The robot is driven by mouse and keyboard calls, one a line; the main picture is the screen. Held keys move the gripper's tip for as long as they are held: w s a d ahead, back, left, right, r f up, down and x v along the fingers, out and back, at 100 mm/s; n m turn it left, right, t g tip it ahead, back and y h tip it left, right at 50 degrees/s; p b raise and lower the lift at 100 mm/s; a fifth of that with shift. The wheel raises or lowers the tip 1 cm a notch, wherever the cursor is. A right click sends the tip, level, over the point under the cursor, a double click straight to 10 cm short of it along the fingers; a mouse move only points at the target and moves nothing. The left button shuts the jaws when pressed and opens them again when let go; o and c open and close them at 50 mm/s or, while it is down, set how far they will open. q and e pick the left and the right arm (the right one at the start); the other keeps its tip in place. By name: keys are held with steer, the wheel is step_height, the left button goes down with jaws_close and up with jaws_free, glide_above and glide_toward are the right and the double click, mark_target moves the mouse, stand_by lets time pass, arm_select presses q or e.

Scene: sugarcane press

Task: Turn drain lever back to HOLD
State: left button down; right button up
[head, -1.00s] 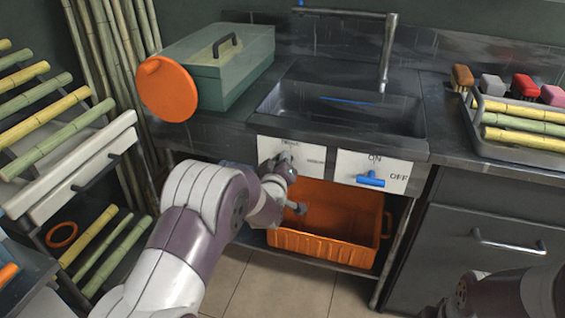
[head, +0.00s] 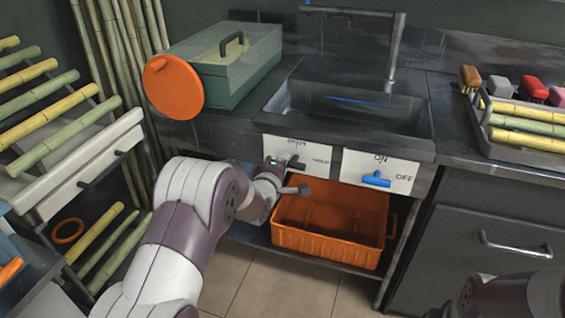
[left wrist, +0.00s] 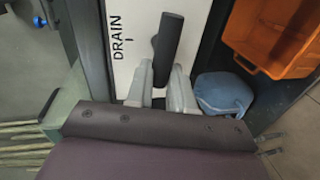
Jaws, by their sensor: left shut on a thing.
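The drain lever (head: 296,163) is a dark bar on a white plate (head: 316,157) under the sink's front edge. In the head view it lies nearly level, its free end toward the HOLD side at the right. The left wrist view shows the dark lever (left wrist: 169,42) beside the printed word DRAIN (left wrist: 117,37), angled away from that word. My left gripper (head: 277,170) is at the plate. In the left wrist view its pale fingers (left wrist: 162,88) stand on both sides of the lever's near part, shut on it. My right gripper is out of view.
A blue tap lever (head: 376,179) sits on the ON/OFF plate to the right. An orange crate (head: 325,239) stands on the shelf below. The sink (head: 345,107) is above.

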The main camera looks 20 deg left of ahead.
arm_select(q)
steer(key=shift+f+n, duration=0.2)
steer(key=shift+n, duration=0.2)
stand_by(0.3)
steer(key=c, duration=1)
jaws_free()
steer(key=s+r+p, duration=0.2)
steer(key=s+p, duration=0.1)
steer(key=s, duration=0.9)
steer(key=shift+s+a+r+p, duration=0.25)
steer(key=shift+p, duration=0.1)
